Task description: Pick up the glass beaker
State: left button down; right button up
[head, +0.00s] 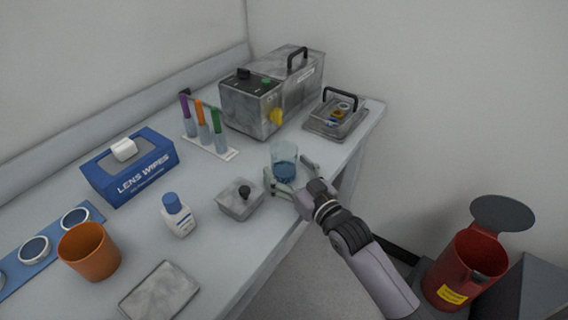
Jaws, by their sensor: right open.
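The glass beaker (284,157) stands upright near the right front edge of the bench, with blue liquid in its lower part. My right gripper (289,174) comes in from the lower right and is open. One finger shows at the lower left of the beaker and the other at its right, so the beaker appears between them. I cannot tell whether either finger touches the glass. My left gripper is out of view.
A grey instrument (254,107), a test tube rack (226,153) and a handled metal tray (318,127) stand behind the beaker. A grey block with a black knob (240,202) sits close on its left. A red bin (463,268) stands at the lower right.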

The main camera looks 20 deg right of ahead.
jog(key=shift+x, duration=1.05)
jog(key=c, duration=1.4)
